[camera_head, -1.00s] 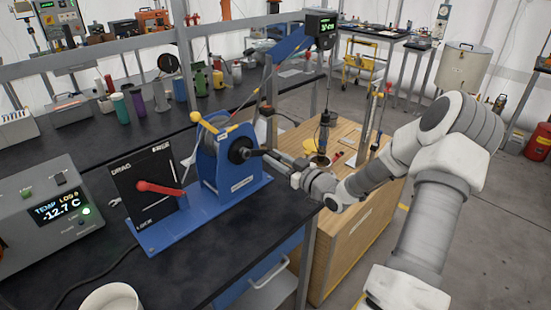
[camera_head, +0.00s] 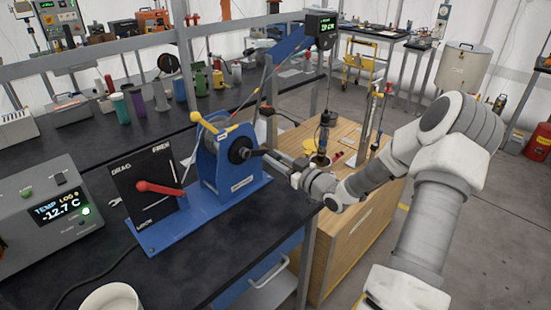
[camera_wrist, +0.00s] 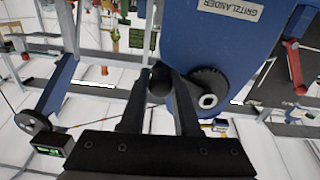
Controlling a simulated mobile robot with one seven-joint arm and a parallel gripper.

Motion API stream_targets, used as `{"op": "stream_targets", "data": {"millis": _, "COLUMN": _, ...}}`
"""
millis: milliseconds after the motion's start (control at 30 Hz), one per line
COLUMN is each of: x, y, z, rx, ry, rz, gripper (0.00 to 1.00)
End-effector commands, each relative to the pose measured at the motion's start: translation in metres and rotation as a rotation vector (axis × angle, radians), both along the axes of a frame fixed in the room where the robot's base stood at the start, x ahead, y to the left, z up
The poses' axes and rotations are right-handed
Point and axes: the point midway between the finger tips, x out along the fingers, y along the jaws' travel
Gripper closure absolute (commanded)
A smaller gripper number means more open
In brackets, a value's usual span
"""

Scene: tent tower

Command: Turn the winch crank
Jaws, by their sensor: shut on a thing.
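The blue winch (camera_head: 232,172) stands on a blue base plate on the black bench, with its cable drum and a dark round hub (camera_head: 240,150) facing my arm. My gripper (camera_head: 262,156) reaches in from the right and is shut on the dark crank knob beside the hub. In the wrist view the crank knob (camera_wrist: 159,80) sits between my two dark fingers (camera_wrist: 158,95), with the toothed hub (camera_wrist: 208,88) just to its right.
A black drag panel with a red lever (camera_head: 158,187) stands left of the winch. A yellow-knobbed lever (camera_head: 196,117) rises behind it. A dark cylinder (camera_head: 324,132) hangs above the wooden crate (camera_head: 345,217) at the right. A temperature box (camera_head: 45,220) and white cup (camera_head: 110,298) are at the left.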

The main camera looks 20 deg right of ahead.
Motion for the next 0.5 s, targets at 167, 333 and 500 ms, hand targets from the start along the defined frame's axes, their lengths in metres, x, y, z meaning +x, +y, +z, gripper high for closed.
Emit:
{"op": "stream_targets", "data": {"millis": 167, "x": -0.001, "y": 0.001, "z": -0.002, "rx": 0.015, "ry": 0.007, "rz": 0.001, "gripper": 1.00}}
{"op": "stream_targets", "data": {"millis": 333, "x": -0.003, "y": 0.008, "z": -0.013, "rx": 0.153, "ry": 0.058, "rz": 0.002, "gripper": 1.00}}
{"op": "stream_targets", "data": {"millis": 500, "x": -0.006, "y": 0.016, "z": -0.025, "rx": 0.319, "ry": 0.119, "rz": 0.000, "gripper": 1.00}}
